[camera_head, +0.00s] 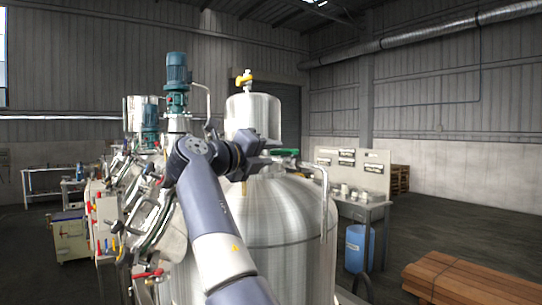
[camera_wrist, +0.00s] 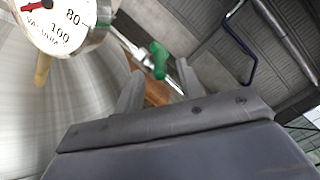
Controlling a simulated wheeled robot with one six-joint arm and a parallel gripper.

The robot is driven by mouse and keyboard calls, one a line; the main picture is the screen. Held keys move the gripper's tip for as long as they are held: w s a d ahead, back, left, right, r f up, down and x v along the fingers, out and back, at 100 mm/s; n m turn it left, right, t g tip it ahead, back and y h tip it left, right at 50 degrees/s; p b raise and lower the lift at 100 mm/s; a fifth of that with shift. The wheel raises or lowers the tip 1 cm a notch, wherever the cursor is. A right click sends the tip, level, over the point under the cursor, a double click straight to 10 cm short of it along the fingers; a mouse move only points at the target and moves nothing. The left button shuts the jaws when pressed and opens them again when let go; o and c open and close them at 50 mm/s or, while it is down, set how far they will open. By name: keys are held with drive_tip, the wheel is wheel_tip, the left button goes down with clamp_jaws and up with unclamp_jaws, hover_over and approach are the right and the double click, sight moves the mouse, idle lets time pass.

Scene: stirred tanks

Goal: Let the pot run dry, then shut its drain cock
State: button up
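A steel pot (camera_head: 253,112) with a yellow valve (camera_head: 244,79) on top stands above a large domed steel tank (camera_head: 280,225). A green handle (camera_head: 286,152) sits just below and right of the pot; whether it is the drain cock I cannot tell. In the wrist view a green handle (camera_wrist: 160,60) shows beyond my fingertips, apart from them. My gripper (camera_head: 268,143) is raised in front of the pot's underside. In the wrist view my gripper (camera_wrist: 158,88) is open, with nothing between its fingers. The liquid inside the pot is hidden.
A vacuum gauge (camera_wrist: 65,22) is close at the upper left of the wrist view. A bent steel pipe (camera_head: 325,200) rises at the tank's right. A red-handled valve (camera_head: 150,273) is low at left. A blue drum (camera_head: 358,247) and stacked planks (camera_head: 470,278) stand right, with clear floor behind.

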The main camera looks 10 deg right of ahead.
drive_tip(key=b+v, duration=0.1)
drive_tip(key=v, duration=0.8)
drive_tip(key=shift+s+a, duration=0.25)
drive_tip(key=shift+c, duration=0.4)
